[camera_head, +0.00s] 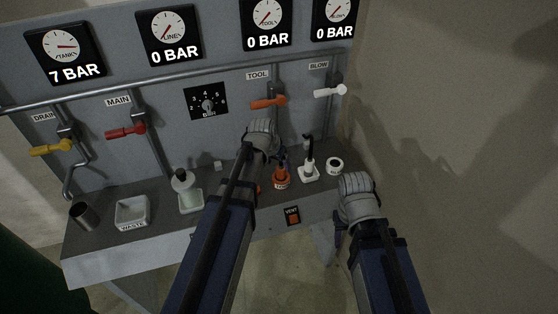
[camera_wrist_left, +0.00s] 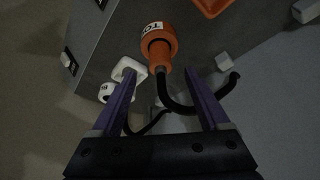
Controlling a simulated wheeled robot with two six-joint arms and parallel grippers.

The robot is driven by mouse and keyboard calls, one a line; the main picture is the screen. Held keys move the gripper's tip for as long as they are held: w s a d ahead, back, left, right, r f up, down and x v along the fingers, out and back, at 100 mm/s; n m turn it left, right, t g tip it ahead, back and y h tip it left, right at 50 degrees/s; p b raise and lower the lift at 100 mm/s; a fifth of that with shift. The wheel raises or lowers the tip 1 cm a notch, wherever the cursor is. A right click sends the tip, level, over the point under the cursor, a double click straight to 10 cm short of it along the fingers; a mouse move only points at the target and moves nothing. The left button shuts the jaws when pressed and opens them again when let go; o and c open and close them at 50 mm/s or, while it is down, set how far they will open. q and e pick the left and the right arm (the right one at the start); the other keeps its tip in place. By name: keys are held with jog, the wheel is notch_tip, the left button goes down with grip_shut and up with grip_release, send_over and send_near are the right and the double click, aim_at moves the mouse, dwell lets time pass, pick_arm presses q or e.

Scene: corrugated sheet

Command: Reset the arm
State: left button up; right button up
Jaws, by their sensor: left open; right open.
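My left arm reaches up the middle of the head view, and its wrist hides most of my left gripper there. In the left wrist view my left gripper (camera_wrist_left: 160,75) is open, its two purple fingers apart. An orange fitting (camera_wrist_left: 158,42) marked TOOL, with a black hose, shows between and beyond the fingertips; I cannot tell how near it is. The same orange fitting (camera_head: 281,178) stands on the bench in the head view. My right gripper (camera_head: 340,216) is open, partly hidden under its wrist, at the bench's front right, apart from the fittings.
The bench (camera_head: 105,240) carries a metal cup (camera_head: 83,215), a WASTE tray (camera_head: 132,212), a bottle (camera_head: 183,182), a white fitting (camera_head: 309,173) and a white ring (camera_head: 335,165). Orange TOOL (camera_head: 268,102) and white BLOW (camera_head: 330,91) levers project from the panel. A wall rises at right.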

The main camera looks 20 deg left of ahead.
pick_arm(q)
jog(key=shift+r, duration=0.15)
dwell(0.5)
jog(key=s+d+g+y, duration=0.1)
jog(key=s+d+g, duration=0.1)
jog(key=s+d, duration=0.5)
jog(key=s+d+f+m+g+y, duration=0.1)
jog(key=s+d+g, duration=0.2)
jog(key=s, duration=1.1)
jog(key=d, duration=0.3)
jog(key=shift+s+d+f+m, duration=0.15)
jog(key=shift+d+f+m, duration=0.15)
jog(key=shift+d, duration=0.1)
